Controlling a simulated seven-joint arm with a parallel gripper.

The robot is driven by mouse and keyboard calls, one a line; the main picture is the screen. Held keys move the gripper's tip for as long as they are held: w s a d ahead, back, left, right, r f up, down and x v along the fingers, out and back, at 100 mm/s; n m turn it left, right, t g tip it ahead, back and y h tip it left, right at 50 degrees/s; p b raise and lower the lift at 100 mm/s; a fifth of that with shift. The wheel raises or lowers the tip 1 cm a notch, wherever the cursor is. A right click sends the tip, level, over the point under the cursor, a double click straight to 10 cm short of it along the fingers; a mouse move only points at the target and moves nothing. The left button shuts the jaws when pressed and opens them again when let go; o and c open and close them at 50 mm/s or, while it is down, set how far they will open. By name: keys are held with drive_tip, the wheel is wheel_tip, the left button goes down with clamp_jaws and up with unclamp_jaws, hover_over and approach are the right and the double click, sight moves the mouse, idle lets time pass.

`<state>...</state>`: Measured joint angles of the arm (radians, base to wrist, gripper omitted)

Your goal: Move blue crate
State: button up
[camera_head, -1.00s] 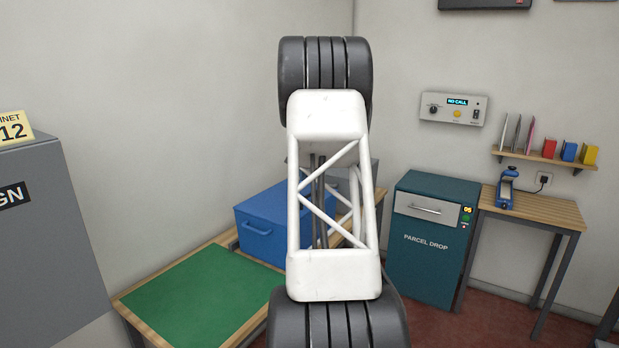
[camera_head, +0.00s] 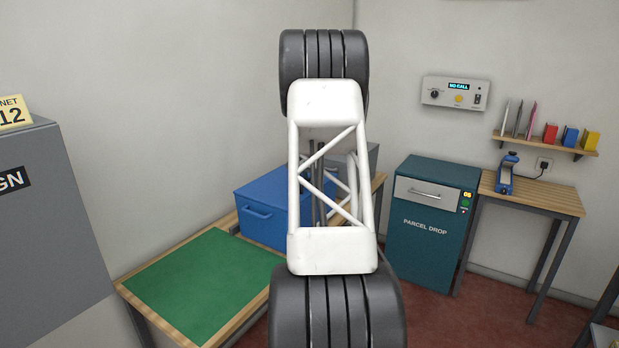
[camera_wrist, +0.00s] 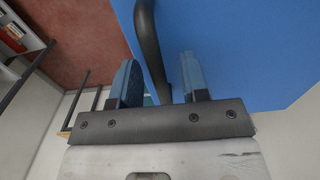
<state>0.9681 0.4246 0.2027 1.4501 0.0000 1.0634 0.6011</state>
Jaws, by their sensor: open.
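The blue crate (camera_head: 265,188) sits on a wooden table, behind a green mat, partly hidden by my arm in the head view. It has a blue handle on its left-hand face. In the wrist view a blue crate face (camera_wrist: 235,50) fills the upper right. A dark handle bar (camera_wrist: 149,45) stands out in front of it. My gripper (camera_wrist: 158,82) is open, one finger on each side of the bar in the picture. I cannot tell whether the fingers touch it. In the head view the gripper is hidden behind my arm.
The green mat (camera_head: 205,285) on the near part of the table is empty. A grey cabinet (camera_head: 50,220) stands at the left. A teal parcel drop (camera_head: 425,250) and a small wooden table (camera_head: 530,195) with a blue device (camera_head: 508,175) stand at the right.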

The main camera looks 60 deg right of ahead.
clamp_jaws()
idle(1.4)
